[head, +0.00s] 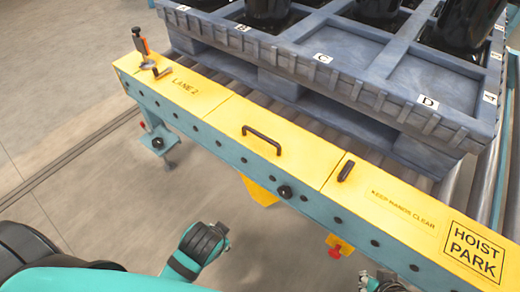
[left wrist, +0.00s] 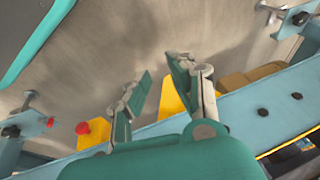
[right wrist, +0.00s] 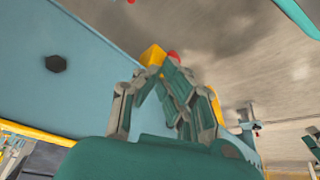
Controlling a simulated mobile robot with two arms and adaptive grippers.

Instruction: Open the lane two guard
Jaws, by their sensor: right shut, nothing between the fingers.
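The yellow cover along the conveyor carries the label LANE 2 (head: 185,87) on its left section. A middle yellow panel (head: 255,165) with a black bar handle (head: 262,139) lies flat and closed. I cannot tell which section the guard is. My right gripper (right wrist: 160,72) is shut and empty below the cover, close to the blue side rail; a red knob (right wrist: 172,56) on a yellow bracket shows just beyond its fingertips. My left gripper (left wrist: 158,72) is open and empty, over the floor in front of the rail.
A grey pallet (head: 320,75) with lettered bays and black cylinders stands on rollers behind the cover. An orange-and-black lever fitting (head: 140,42) stands at the cover's left end. A red knob (head: 335,252) hangs under the rail. The floor at left is clear.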

